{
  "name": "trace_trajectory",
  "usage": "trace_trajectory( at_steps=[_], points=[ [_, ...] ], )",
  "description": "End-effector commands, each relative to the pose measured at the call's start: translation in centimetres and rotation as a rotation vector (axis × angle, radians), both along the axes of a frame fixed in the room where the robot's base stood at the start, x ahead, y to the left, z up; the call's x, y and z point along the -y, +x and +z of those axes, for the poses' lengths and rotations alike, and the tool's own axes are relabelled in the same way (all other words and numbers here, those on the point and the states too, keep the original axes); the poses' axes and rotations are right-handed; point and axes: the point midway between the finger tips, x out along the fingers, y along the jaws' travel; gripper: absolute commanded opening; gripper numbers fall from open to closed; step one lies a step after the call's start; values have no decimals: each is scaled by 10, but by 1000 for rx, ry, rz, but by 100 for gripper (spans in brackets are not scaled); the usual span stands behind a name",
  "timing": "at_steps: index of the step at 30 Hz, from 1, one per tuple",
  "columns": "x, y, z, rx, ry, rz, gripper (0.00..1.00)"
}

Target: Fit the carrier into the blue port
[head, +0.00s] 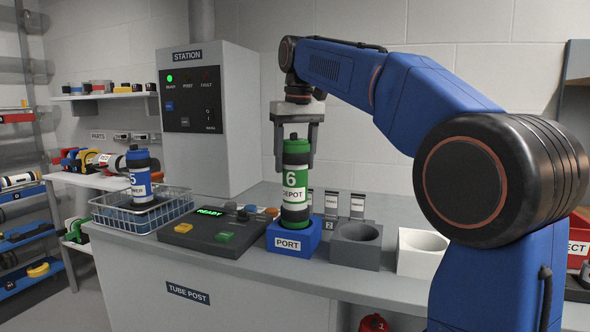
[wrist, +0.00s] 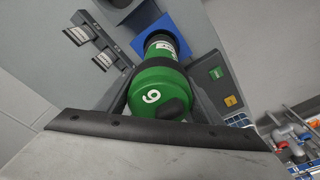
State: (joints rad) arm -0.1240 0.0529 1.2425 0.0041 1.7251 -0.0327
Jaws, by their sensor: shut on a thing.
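The carrier (head: 295,186) is a green cylinder with black bands, a white "6" and a "DEPOT" label. It stands upright in the head view, with its lower end at the blue port (head: 291,240), a block labelled "PORT". My gripper (head: 294,160) is shut on the carrier near its top, with a finger on each side. In the wrist view the green carrier (wrist: 160,85) points away toward the blue port (wrist: 153,32). The carrier hides the port's opening, so I cannot tell how deep it sits.
A grey port (head: 356,245) and a white port (head: 423,252) stand to the right. A control panel (head: 216,232) showing "READY" is to the left, beside a wire basket (head: 142,212) holding a blue carrier (head: 139,175). The station cabinet (head: 208,120) stands behind.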

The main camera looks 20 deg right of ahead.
Motion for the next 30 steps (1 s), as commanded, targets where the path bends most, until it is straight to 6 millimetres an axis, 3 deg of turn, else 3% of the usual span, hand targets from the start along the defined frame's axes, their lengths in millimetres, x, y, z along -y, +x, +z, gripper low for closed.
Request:
trace_trajectory(
  at_steps=[6,21,22,23,24,30],
  points=[
    [0,-1,-22,-1,0,0,16],
    [0,0,-28,1,0,0,16],
    [0,0,-28,1,0,0,67],
    [0,0,-28,1,0,0,74],
    [0,0,-28,0,0,0,79],
    [0,0,-28,0,0,0,79]
  ],
)
